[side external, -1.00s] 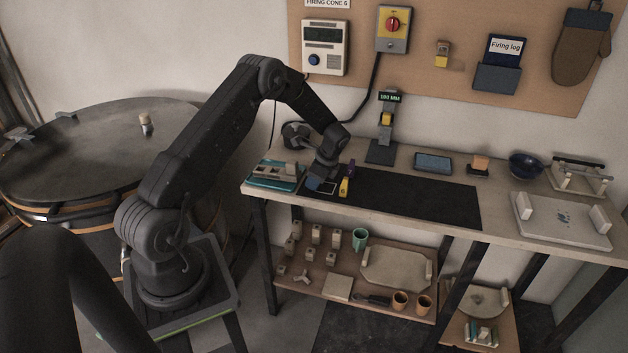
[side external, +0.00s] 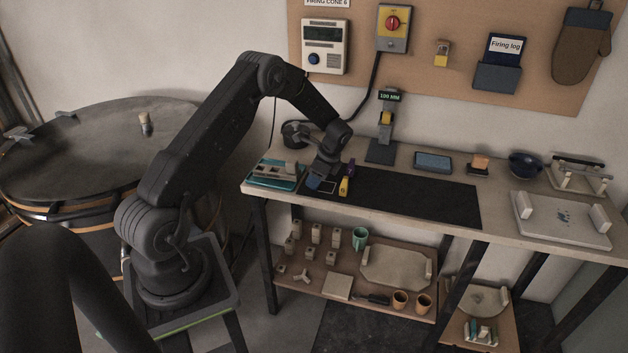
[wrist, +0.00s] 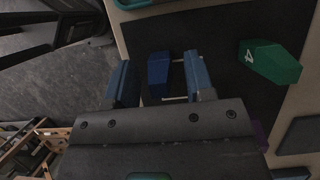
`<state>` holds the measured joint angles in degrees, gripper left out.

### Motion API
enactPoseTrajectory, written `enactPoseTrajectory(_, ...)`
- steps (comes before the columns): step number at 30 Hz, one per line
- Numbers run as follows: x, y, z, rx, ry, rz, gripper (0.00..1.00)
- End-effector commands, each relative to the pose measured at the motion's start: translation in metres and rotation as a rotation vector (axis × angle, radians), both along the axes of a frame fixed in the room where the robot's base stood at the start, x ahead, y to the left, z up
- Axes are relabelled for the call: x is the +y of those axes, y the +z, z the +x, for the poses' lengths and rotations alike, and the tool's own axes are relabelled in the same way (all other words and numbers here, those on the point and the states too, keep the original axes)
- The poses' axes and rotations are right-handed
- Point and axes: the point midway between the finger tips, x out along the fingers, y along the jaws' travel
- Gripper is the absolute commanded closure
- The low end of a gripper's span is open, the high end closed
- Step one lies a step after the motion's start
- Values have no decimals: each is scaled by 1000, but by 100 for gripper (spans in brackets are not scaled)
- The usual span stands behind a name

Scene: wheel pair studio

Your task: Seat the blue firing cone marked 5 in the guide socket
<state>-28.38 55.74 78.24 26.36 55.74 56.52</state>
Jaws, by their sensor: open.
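The blue firing cone (wrist: 158,72) lies on the dark mat between my gripper's fingers in the wrist view. I see a gap on both sides of it, and its number does not show. My gripper (wrist: 161,81) is open, with one blue-grey finger on each side of the cone. In the side external view my gripper (side external: 321,180) points down low over the mat's left end and largely hides the cone. A pale block piece (side external: 275,168) sits on a teal tray at the bench's left end; I cannot tell whether it is the guide socket.
A green cone marked 4 (wrist: 270,62) lies right of my gripper in the wrist view. A yellow piece (side external: 344,187) and a purple piece (side external: 349,168) are close by on the mat (side external: 420,197). A height gauge (side external: 384,130) stands behind. The mat's right part is clear.

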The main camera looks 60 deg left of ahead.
Motion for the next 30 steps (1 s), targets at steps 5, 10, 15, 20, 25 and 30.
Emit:
enactPoseTrajectory(5,-9,38,3,-5,0,2,51)
enactPoseTrajectory(10,-20,73,13,-3,-2,2,51)
enactPoseTrajectory(15,-28,100,21,-3,-1,1,51)
enactPoseTrajectory(20,-32,113,24,-1,0,1,51)
enactPoseTrajectory(25,-50,141,23,-54,27,8,51)
enactPoseTrajectory(30,-103,203,5,-212,122,14,51)
